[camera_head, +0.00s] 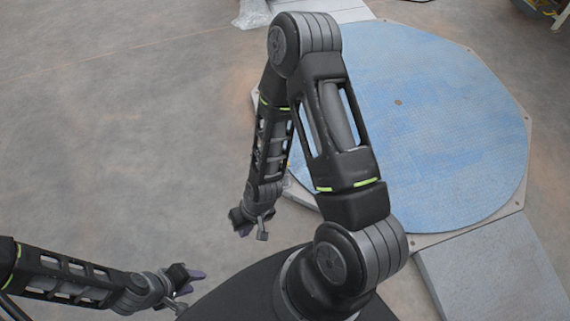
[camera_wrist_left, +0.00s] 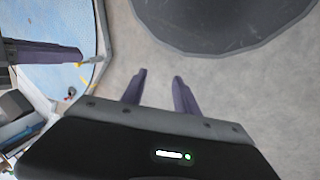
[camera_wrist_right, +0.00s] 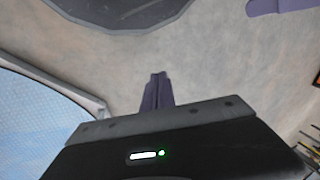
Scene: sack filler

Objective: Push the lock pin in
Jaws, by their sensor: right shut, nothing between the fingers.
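I cannot make out the lock pin for certain in any view. A small yellow piece (camera_wrist_left: 92,62) shows at the edge of the blue turntable in the left wrist view, just past the tip of a purple finger; I cannot tell whether it is the pin or whether they touch. My right gripper (camera_head: 245,231) is low beside the turntable's left edge in the head view. Its fingers (camera_wrist_right: 157,82) are together and empty in the right wrist view. My left gripper (camera_head: 196,284) is at the lower left, over bare floor. Its fingers (camera_wrist_left: 158,82) are apart with nothing between them.
The round blue turntable (camera_head: 440,110) fills the right of the head view, partly hidden by my right arm. A grey ramp (camera_head: 490,270) joins it at the lower right. A clear plastic-like bundle (camera_head: 253,13) lies at the top. The floor to the left is clear.

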